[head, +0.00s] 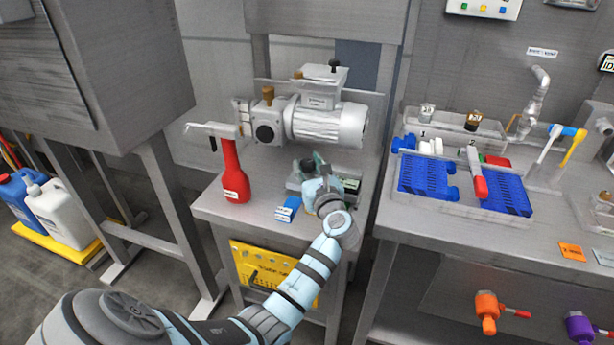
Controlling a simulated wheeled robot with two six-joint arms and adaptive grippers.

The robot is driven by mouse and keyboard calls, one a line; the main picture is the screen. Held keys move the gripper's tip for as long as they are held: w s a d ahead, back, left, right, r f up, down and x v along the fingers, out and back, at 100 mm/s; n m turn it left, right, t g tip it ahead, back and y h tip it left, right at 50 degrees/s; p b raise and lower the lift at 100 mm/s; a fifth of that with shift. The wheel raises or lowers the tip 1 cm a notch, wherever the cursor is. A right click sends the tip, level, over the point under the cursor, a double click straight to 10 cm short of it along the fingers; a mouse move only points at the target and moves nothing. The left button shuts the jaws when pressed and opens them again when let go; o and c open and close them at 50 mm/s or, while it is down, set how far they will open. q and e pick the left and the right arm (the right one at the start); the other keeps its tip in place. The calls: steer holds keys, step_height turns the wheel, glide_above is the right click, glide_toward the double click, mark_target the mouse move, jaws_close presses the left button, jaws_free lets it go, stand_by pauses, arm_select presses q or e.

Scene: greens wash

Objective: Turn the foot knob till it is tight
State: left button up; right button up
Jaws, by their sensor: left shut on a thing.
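My left gripper (318,178) reaches in over a small steel table, just in front of the grey motor unit (328,124). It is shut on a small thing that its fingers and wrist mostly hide. I cannot make out for certain whether this is the foot knob. A grey tray (352,186) with dark and greenish parts lies beneath and beside the gripper. The motor unit carries a brown knob (268,93) at its upper left and a small black knob (333,66) on top. My right gripper is not in view.
A red bottle (234,175) with a grey lever top stands left of the gripper. A blue-and-white box (287,209) lies near the table's front edge. To the right, a bench holds blue racks (427,176).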

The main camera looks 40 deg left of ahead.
arm_select(q)
steer(key=shift+f+n+g+b, duration=0.3)
steer(key=shift+g+b, duration=0.05)
steer(key=shift+g, duration=0.05)
steer(key=shift+r+y, duration=0.15)
steer(key=shift+y, duration=0.15)
steer(key=shift+r, duration=0.1)
steer(key=o, duration=1.2)
steer(key=shift+c, duration=0.2)
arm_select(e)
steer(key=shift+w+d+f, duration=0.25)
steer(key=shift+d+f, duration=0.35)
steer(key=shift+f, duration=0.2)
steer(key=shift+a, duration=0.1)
arm_select(q)
steer(key=shift+d, duration=0.1)
steer(key=v, duration=0.7)
steer(key=shift+d+r, duration=0.1)
steer(key=shift+d, duration=0.2)
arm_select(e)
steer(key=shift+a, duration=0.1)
